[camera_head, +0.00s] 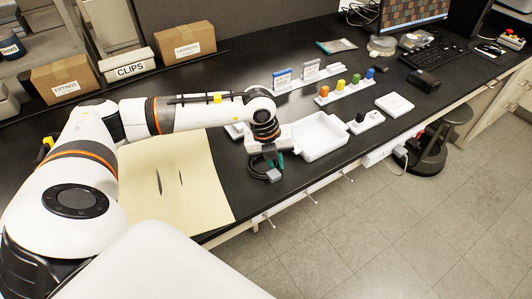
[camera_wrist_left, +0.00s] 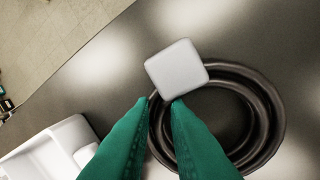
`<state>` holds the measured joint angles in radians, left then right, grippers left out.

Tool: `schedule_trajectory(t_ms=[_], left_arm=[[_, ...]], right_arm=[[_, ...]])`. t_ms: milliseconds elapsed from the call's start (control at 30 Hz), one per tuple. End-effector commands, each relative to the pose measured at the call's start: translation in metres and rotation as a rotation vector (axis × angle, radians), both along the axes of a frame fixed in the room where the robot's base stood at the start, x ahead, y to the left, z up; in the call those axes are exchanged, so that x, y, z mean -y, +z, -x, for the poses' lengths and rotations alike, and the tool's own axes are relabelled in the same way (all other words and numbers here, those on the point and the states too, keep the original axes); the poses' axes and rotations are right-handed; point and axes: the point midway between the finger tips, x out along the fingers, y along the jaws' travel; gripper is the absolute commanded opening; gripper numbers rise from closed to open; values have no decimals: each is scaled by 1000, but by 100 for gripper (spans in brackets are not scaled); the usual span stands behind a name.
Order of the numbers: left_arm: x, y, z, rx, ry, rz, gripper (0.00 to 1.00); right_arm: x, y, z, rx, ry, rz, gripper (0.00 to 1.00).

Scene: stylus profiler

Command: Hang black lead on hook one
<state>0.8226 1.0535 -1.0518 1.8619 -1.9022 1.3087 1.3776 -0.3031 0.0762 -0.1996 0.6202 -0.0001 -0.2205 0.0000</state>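The black lead (camera_head: 267,175) is a coil near the bench's front edge, below my left gripper (camera_head: 272,161). In the left wrist view the black lead (camera_wrist_left: 270,115) is a round loop, with a pale square block (camera_wrist_left: 177,68) over its upper left side. The green fingertips of my left gripper (camera_wrist_left: 160,105) stand a little apart and appear closed on the near side of the loop. Whether the coil touches the bench is unclear. Several small pale hooks (camera_head: 313,199) hang along the bench's front edge. My right gripper is not in view.
A white tray (camera_head: 322,151) stands just right of the coil. A yellow sheet (camera_head: 205,188) covers the bench to the left. Coloured pieces in a rack (camera_head: 340,94) and a white box (camera_head: 394,104) stand farther right. Open floor lies in front of the bench.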

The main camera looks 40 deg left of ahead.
Motion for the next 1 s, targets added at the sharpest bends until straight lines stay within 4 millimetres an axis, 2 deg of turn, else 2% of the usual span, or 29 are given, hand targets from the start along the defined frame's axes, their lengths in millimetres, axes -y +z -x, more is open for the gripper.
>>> schedule_trajectory(t_ms=[367,467,800,1000], left_arm=[[0,4,-1,3,0,0,0],[0,15,-1,5,1,0,0],[0,81,-1,5,1,0,0],[0,99,0,1,1,-1,0]], right_arm=[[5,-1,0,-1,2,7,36],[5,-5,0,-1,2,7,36],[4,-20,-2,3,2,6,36],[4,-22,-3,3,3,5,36]])
